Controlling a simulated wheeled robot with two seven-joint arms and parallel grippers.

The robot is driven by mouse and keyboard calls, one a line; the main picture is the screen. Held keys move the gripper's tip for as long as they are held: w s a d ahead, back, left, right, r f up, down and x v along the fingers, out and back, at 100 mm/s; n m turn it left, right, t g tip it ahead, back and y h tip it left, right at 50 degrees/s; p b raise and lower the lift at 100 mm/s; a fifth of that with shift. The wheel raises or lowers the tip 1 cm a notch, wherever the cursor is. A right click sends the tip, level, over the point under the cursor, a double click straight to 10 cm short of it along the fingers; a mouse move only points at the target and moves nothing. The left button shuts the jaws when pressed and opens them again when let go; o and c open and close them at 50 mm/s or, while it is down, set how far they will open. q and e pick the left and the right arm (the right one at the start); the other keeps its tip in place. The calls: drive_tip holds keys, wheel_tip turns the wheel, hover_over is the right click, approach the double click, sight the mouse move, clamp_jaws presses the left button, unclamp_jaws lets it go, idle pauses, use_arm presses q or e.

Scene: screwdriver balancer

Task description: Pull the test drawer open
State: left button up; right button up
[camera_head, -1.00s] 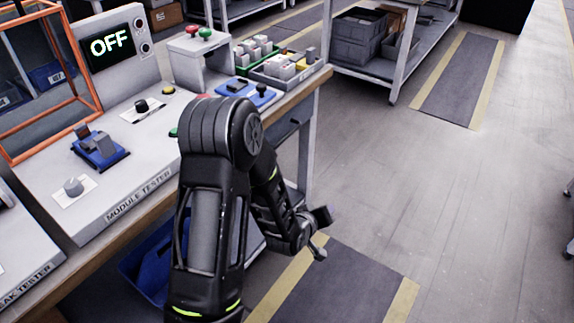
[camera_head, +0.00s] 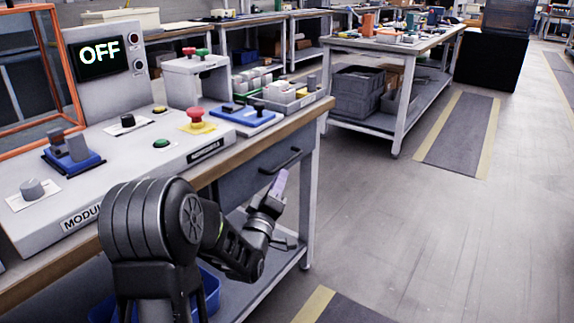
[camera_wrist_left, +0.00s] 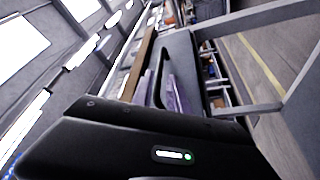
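The test drawer (camera_head: 246,182) is a dark grey drawer under the wooden worktop edge, with a black bar handle (camera_head: 283,161) on its front. It looks shut. My left gripper (camera_head: 278,184) is just below and in front of the handle in the head view. In the left wrist view, its two purple fingers (camera_wrist_left: 163,92) stand apart, with the dark handle (camera_wrist_left: 161,70) appearing between them. I cannot tell whether they touch it. The grey drawer front (camera_wrist_left: 181,52) also shows there. My right gripper is not in view.
The module tester (camera_head: 130,150) stands on the bench above the drawer, with a red emergency button (camera_head: 196,115) and a display reading OFF. A bench leg (camera_head: 309,200) stands right of the drawer. The floor (camera_head: 400,230) to the right is clear.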

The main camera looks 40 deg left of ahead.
sight(287, 162)
use_arm(q)
drive_tip(key=b+x, duration=0.1)
drive_tip(key=x, duration=0.6)
drive_tip(key=shift+w+a, duration=0.1)
drive_tip(key=shift+w, duration=0.3)
drive_tip(key=shift+c, duration=0.4)
clamp_jaws()
idle(0.7)
